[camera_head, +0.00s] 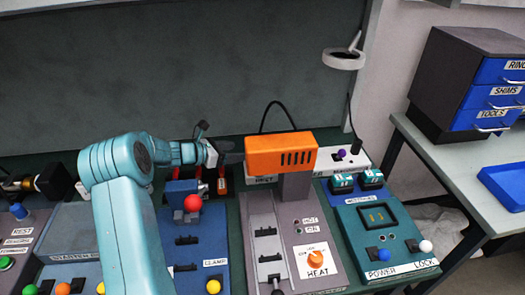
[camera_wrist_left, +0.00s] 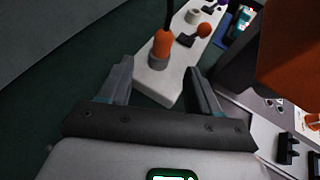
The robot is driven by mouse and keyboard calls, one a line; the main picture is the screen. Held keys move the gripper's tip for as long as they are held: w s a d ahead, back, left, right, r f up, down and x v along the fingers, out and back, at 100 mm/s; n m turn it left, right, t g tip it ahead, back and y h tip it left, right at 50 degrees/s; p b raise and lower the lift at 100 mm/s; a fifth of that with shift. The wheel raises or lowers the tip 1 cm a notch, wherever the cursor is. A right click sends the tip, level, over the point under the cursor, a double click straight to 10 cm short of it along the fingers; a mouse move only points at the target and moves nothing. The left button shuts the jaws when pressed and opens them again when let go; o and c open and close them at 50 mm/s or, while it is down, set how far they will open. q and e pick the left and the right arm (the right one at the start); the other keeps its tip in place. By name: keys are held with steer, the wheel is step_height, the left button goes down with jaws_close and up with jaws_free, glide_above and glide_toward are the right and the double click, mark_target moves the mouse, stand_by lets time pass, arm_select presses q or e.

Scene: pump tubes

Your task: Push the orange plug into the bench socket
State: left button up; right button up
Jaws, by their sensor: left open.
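The orange plug (camera_wrist_left: 161,46) shows in the left wrist view, roughly upright with a black cable rising from its top. It stands at a grey collar on the white socket strip (camera_wrist_left: 157,85); how deep it sits I cannot tell. In the head view the orange heater housing hides the plug; parts of the white strip (camera_head: 353,158) show beside it. My left gripper (camera_head: 236,154) is open and empty, just left of the housing. In the left wrist view its fingers (camera_wrist_left: 162,82) are spread, with the plug beyond and between them, apart from both. My right gripper is not in view.
The orange heater housing (camera_head: 280,153) on its grey post stands close to my left gripper. An orange ball knob (camera_wrist_left: 203,30) is on the strip beyond the plug. A red ball knob (camera_head: 193,203) stands below my left arm. The bench front is crowded with panels.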

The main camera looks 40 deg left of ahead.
arm_select(q)
steer(key=x, duration=0.5)
steer(key=shift+w+d+r+p, duration=0.1)
steer(key=shift+w+d+p, duration=0.1)
steer(key=shift+p, duration=0.15)
steer(key=shift+w+f, duration=0.2)
steer(key=shift+w, duration=0.15)
steer(key=x, duration=0.1)
steer(key=p+x, duration=0.1)
steer(key=x, duration=0.2)
steer(key=shift+w+d+r+p, duration=0.2)
steer(key=shift+w+d+p, duration=0.05)
steer(key=shift+w+p, duration=0.05)
steer(key=shift+w+f, duration=0.2)
steer(key=shift+w, duration=0.05)
steer(key=shift+s+r, duration=0.15)
steer(key=c, duration=1)
